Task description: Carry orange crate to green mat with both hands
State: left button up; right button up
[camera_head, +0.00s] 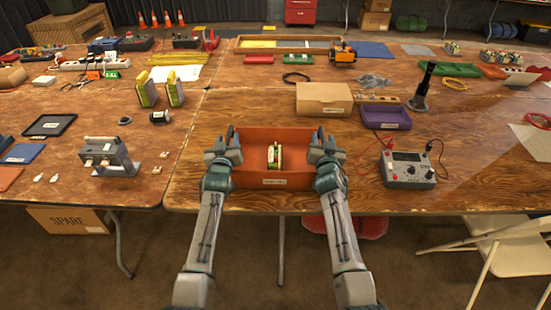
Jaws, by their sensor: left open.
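The orange crate (298,179) sits near the front edge of the wooden table, with a small yellow-and-green pack (274,157) standing inside it. My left gripper (229,143) is open at the crate's left wall. My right gripper (320,143) is at the crate's right wall; its fingers are too small to tell whether they are shut on the rim.
A cardboard box (323,99) and a purple tray (386,117) stand behind and to the right of the crate. A grey meter with wires (408,169) is to its right. A grey machine (107,155) stands on the left table. Bare wood lies left of and behind the crate.

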pick_arm(q)
jog(key=shift+w, duration=0.35)
pick_arm(e)
jog(key=shift+w, duration=0.35)
pick_arm(q)
grip_shut()
pick_arm(e)
grip_shut()
pick_arm(q)
jog(key=shift+d, duration=0.1)
pick_arm(e)
jog(key=shift+a, duration=0.1)
dwell(0.5)
pick_arm(q)
jog(key=shift+r, duration=0.2)
pick_arm(e)
jog(key=shift+r, duration=0.2)
